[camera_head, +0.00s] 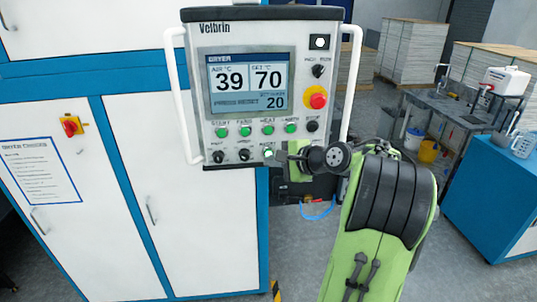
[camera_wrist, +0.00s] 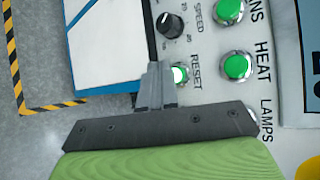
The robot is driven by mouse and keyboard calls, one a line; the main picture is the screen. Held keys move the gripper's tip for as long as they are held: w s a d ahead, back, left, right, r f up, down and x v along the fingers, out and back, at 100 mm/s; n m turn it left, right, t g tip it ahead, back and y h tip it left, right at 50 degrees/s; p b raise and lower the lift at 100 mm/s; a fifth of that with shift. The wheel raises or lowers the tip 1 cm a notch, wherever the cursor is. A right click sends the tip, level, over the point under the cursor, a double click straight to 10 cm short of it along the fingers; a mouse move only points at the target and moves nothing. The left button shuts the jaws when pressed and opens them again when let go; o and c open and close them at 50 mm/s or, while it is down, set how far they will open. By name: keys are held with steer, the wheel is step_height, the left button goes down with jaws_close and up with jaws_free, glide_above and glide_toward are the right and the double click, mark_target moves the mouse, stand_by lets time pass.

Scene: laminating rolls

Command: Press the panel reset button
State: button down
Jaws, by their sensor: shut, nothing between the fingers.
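The control panel (camera_head: 235,135) hangs upright in the head view, with a lit screen (camera_head: 249,82) reading DRYER, 39, 70 and PRESS RESET. In the wrist view the fingertips (camera_wrist: 158,68) overlap the button's left edge. I cannot tell whether they touch it.
Green buttons (camera_head: 245,131), black knobs (camera_head: 244,154) and a red emergency stop (camera_head: 318,97) crowd the panel. White handles (camera_head: 178,95) flank it. White-and-blue cabinets (camera_head: 130,190) stand at left. A grey workbench (camera_head: 445,110) stands behind at right.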

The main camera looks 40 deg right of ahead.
steer(key=shift+w, duration=0.1)
stand_by(0.5)
steer(key=shift+w+d+p, duration=0.25)
steer(key=shift+w+p, duration=0.05)
steer(key=shift+w+d, duration=0.2)
steer(key=shift+w, duration=0.1)
stand_by(0.6)
steer(key=shift+s, duration=0.1)
steer(key=shift+s+a, duration=0.45)
steer(key=shift+s, duration=0.15)
steer(key=shift+s+b, duration=0.1)
steer(key=shift+b, duration=0.25)
steer(key=shift+s+a+b, duration=0.3)
steer(key=shift+s+a, duration=0.4)
steer(key=shift+s, duration=0.3)
steer(key=shift+s+a+b, duration=0.3)
steer(key=shift+s+a, duration=0.4)
steer(key=shift+s, duration=0.25)
